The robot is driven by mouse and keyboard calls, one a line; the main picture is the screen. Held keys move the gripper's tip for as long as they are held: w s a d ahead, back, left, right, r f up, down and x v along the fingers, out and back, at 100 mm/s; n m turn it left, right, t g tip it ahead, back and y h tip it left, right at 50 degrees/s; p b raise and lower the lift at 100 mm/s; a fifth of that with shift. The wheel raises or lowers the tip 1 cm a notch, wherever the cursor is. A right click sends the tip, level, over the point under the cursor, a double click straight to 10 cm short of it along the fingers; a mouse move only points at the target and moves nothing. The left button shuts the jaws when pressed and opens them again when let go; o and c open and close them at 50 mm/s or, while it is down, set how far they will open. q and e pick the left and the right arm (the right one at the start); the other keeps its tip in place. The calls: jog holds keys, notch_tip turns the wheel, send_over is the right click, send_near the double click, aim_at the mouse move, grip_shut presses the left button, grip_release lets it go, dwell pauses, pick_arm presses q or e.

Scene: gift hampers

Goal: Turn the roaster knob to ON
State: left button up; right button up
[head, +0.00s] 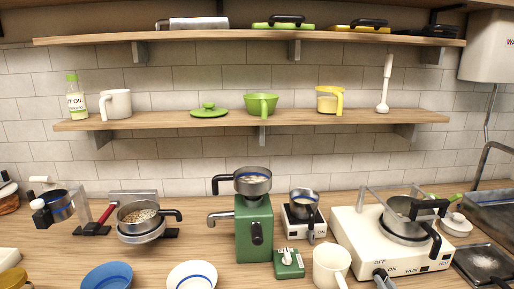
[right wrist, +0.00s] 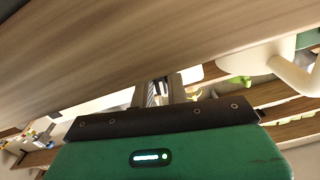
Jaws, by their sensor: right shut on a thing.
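The roaster (head: 346,237) is a cream box at the right of the counter, with OFF, ON and RUN marks on its front. The dark roaster knob (head: 379,272) sits just below the OFF mark, at the bottom edge of the head view. My right gripper (head: 383,279) is at this knob and shut on it; only a small grey part shows. In the right wrist view its fingers (right wrist: 157,92) are close together beyond the dark palm bar, and the gripped part is mostly hidden. I cannot tell exactly which mark the knob points to. My left gripper is not in view.
A white mug (head: 331,267) stands close left of the roaster front and also shows in the right wrist view (right wrist: 258,62). A black-handled pan (head: 402,215) sits on the roaster. A green box (head: 288,263) and green grinder (head: 254,230) stand further left.

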jog(key=shift+m, duration=0.9)
